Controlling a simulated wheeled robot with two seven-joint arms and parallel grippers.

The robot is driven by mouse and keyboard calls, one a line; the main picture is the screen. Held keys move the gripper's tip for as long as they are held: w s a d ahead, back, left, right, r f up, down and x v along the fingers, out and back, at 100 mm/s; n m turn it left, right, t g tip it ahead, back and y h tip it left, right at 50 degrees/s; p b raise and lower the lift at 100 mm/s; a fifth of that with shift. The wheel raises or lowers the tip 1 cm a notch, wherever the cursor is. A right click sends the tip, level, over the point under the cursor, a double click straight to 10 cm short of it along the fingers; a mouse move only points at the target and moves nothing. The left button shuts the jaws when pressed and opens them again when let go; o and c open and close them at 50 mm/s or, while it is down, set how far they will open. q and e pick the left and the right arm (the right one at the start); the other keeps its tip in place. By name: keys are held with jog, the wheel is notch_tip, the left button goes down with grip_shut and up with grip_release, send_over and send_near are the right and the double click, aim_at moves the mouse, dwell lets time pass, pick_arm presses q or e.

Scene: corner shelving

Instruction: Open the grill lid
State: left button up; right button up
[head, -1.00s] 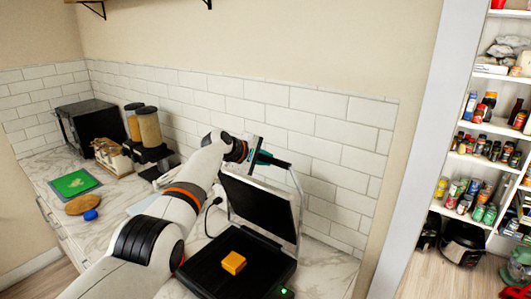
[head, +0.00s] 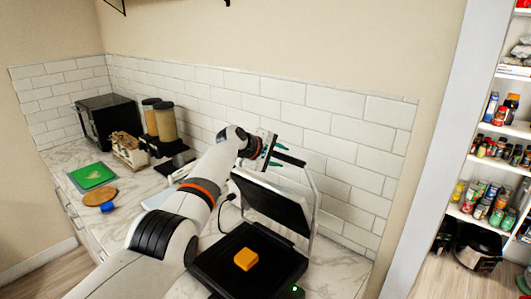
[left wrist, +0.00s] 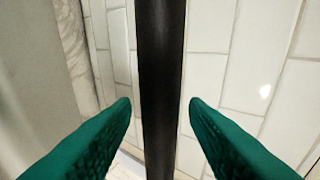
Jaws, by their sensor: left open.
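The grill (head: 222,272) stands on the counter with its black lower plate facing up. Its lid (head: 275,208) is raised at the back, dark inside face toward me. The lid's handle (head: 292,159) is a dark bar on light side arms. My left gripper (head: 280,152) is at the handle's left part, with its teal fingers apart. In the left wrist view, the black handle bar (left wrist: 161,60) runs between the two open fingers (left wrist: 160,104), with a gap on each side. My right gripper is not in view.
An orange-yellow block (head: 246,260) lies on the grill's lower plate. The tiled wall (head: 350,155) is close behind the lid and handle. Dispensers (head: 166,122), a black microwave (head: 110,118) and a green board (head: 92,176) stand left. Pantry shelves (head: 485,165) are at right.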

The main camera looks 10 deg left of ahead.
pick_arm(q)
jog(key=b+v, duration=0.4)
jog(key=v, duration=0.7)
jog(key=shift+s+a, duration=0.15)
jog(key=shift+s, duration=0.15)
